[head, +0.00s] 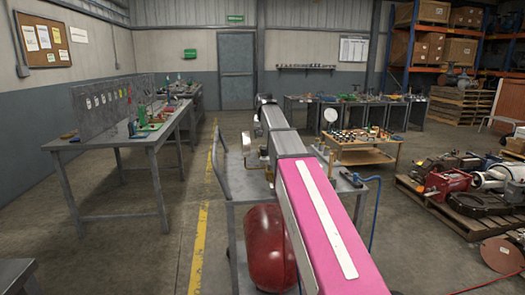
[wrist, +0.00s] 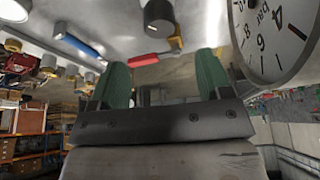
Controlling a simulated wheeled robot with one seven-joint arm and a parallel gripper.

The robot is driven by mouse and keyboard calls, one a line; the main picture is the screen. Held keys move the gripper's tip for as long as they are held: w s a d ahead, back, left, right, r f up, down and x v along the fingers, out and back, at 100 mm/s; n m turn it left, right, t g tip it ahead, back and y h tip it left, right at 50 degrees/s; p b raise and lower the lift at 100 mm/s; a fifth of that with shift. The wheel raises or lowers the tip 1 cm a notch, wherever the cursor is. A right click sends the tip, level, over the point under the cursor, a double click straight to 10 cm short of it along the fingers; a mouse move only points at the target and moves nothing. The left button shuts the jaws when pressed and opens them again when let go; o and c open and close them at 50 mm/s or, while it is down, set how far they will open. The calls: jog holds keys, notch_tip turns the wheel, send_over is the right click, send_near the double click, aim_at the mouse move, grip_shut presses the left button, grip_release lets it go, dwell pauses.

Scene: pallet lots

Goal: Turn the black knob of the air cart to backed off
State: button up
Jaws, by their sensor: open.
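The air cart (head: 237,190) stands in front of me in the head view, with a red tank (head: 268,250) underneath. My pink and grey arm covers much of it. In the wrist view a dark cylindrical knob (wrist: 158,14), seemingly the black knob, shows at the top centre. A red lever (wrist: 150,58) with a brass fitting is just below it, and a white gauge (wrist: 268,35) with bar markings is at the right. My gripper (wrist: 163,64) is open and empty, its two green fingers apart, short of the knob. My fingertips are hidden in the head view.
A grey bench (head: 95,142) with a tool panel stands at the left, and a wooden table (head: 352,155) with small parts behind the cart. A pallet (head: 450,205) of machinery is at the right. A blue hose (head: 376,215) hangs at the cart's right side. Floor left of the cart is clear.

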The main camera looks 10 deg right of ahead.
aim_at(265, 149)
jog(key=x, duration=0.9)
jog(key=shift+w+f, duration=0.1)
jog(key=shift+f, duration=0.1)
jog(key=c, duration=0.9)
